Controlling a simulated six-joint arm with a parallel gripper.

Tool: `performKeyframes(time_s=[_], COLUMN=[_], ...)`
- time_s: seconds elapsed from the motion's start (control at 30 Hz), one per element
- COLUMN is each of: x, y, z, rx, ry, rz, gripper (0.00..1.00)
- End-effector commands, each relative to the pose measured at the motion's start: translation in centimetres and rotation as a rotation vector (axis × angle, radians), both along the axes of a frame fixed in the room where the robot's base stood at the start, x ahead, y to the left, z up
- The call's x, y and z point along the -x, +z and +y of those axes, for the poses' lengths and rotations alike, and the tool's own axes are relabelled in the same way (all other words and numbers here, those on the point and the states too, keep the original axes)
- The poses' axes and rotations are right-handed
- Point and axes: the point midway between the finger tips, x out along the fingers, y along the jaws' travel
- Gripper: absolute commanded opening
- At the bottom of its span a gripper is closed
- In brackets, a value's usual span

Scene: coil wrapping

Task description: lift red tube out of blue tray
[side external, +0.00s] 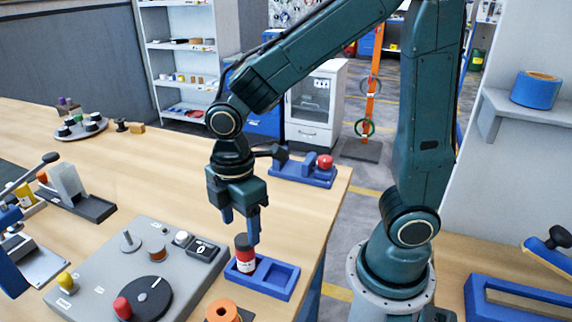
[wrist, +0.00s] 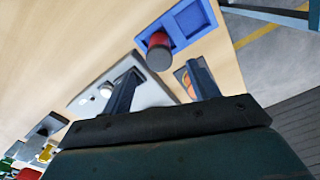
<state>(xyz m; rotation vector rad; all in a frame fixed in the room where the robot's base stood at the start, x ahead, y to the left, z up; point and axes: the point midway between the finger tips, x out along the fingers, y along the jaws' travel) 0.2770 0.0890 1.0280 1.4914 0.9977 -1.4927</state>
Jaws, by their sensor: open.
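The red tube (side external: 245,258) has a dark cap and a white label and stands upright in the left compartment of the blue tray (side external: 283,285). The tray's other compartment is empty. My gripper (side external: 240,224) points down just above the tube, its fingers apart and nothing between them. In the wrist view the tube (wrist: 158,55) shows beyond the fingertips of my gripper (wrist: 165,72), with its dark cap towards me. The blue tray (wrist: 190,22) lies behind it there.
A grey panel (side external: 90,262) with a black dial (side external: 150,298) and knobs lies left of the tray. An orange spool (side external: 223,311) is in front. A blue fixture with a red knob (side external: 325,161) stands at the back. The table's right edge is close to the tray.

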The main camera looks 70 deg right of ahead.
Motion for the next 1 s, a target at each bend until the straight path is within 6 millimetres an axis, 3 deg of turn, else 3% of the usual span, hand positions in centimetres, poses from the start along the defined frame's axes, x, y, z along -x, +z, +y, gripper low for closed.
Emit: performKeyframes(time_s=[0.2,0.67,1.0], x=[0.0,0.0,0.2], y=[-2.7,-3.9,-7.0], z=[0.0,-0.1,-0.4], rx=[0.001,0.0,0.001], ry=[0.0,-0.001,0.0], rz=[0.003,0.0,0.004], gripper=[0.6,0.6,0.6])
